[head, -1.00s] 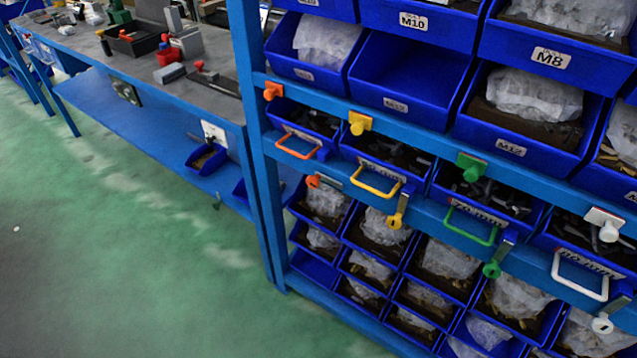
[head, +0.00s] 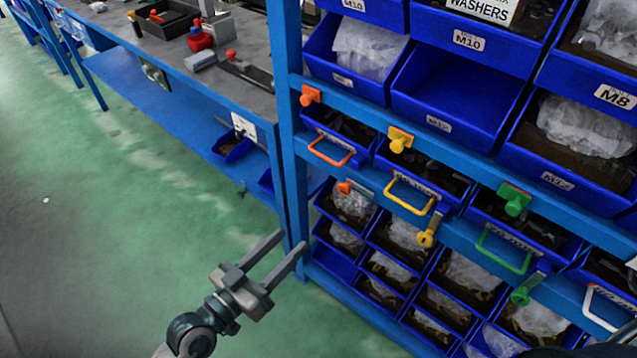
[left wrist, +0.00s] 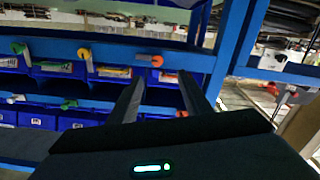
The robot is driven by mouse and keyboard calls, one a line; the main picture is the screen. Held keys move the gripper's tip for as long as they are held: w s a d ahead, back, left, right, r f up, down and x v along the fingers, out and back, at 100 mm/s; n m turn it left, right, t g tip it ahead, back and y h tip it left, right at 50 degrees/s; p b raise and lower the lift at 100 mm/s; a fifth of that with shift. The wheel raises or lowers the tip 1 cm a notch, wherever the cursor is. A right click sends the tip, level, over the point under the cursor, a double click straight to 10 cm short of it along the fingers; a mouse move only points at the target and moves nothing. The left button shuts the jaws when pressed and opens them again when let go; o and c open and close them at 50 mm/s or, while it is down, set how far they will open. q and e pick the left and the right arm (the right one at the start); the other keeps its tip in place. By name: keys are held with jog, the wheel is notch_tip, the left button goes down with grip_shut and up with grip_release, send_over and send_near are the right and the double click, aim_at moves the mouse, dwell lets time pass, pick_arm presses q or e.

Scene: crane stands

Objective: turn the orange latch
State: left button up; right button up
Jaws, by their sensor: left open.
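The orange latch (head: 345,187) is a round knob with a short lever pointing right, on the lower blue rail of the rack, below the orange handle (head: 331,152). My left gripper (head: 291,242) is open and empty, lower left of the latch and apart from it, its fingers pointing up and right. In the left wrist view, which looks upside down, the orange latch (left wrist: 157,60) shows just beyond and between the open fingertips (left wrist: 160,76). My right gripper is not in view.
An orange knob (head: 310,95) sits on the upper rail. A yellow latch (head: 427,238) and yellow handle (head: 408,196) are to the right, then a green latch (head: 522,294). A blue rack post (head: 284,120) stands left of the latch. Green floor (head: 130,240) is open at left.

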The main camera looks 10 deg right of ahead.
aim_at(341, 190)
pick_arm(q)
jog(key=shift+s+r, duration=0.25)
jog(key=shift+r, duration=0.3)
jog(key=shift+w+d, duration=0.1)
jog(key=shift+d, duration=0.05)
jog(key=p+x, duration=0.3)
jog(key=x, duration=1.2)
jog(key=shift+w+d+r, duration=0.1)
jog(key=shift+d+r, duration=0.05)
jog(key=shift+d, duration=0.2)
jog(key=shift+w+d, duration=0.25)
jog(key=shift+d, duration=0.05)
jog(key=shift+w+d, duration=0.25)
jog(key=shift+d, duration=0.05)
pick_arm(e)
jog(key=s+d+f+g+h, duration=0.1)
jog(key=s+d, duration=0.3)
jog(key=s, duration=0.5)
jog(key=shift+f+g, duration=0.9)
